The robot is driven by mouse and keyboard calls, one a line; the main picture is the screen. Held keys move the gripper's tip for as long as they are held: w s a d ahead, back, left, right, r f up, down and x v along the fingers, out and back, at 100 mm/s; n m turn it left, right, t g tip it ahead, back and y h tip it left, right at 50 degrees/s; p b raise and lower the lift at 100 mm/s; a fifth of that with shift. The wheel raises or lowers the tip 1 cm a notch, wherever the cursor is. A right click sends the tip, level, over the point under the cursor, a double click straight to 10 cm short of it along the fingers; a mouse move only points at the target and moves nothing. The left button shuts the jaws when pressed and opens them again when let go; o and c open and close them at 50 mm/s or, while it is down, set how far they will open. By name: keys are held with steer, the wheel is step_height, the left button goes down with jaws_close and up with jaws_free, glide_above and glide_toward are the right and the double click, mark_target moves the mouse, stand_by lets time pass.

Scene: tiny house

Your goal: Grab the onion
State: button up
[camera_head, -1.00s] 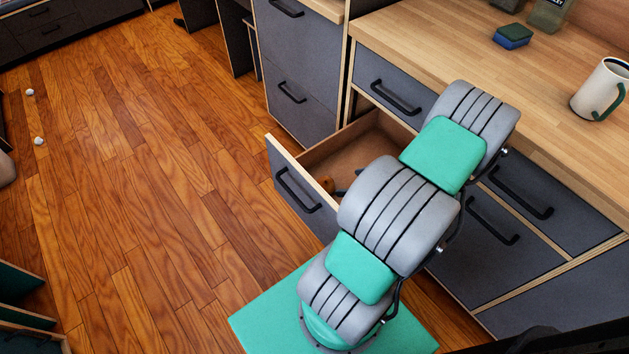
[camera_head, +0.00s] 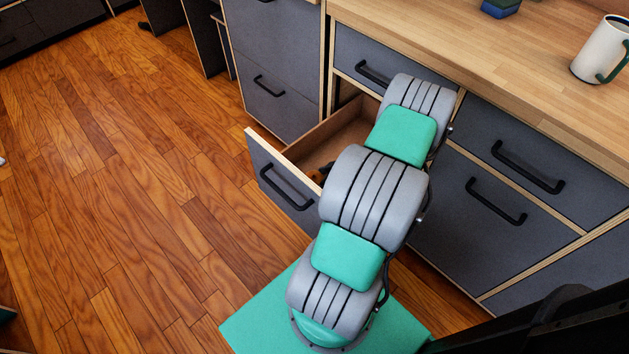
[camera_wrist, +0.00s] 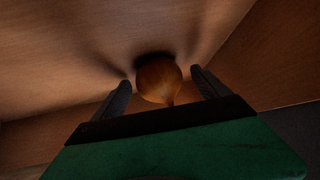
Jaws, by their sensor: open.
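The onion (camera_wrist: 158,80) is round and brown-orange and lies in the open drawer, seen in the wrist view. My gripper (camera_wrist: 160,84) is open, with one dark finger on each side of the onion. A narrow gap shows beside each finger, and I cannot tell whether either touches it. In the head view the open drawer (camera_head: 330,145) is partly hidden behind my arm. A small brown-orange patch in it (camera_head: 318,176) may be the onion. My gripper is hidden there.
The drawer front (camera_head: 283,185) stands out over the wooden floor. The worktop (camera_head: 470,60) above carries a white mug (camera_head: 598,52) and a blue-green sponge (camera_head: 499,8). Closed drawers with black handles flank the open one. The floor (camera_head: 130,220) at left is clear.

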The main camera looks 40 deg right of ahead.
steer(key=shift+c, duration=0.2)
steer(key=c, duration=1.5)
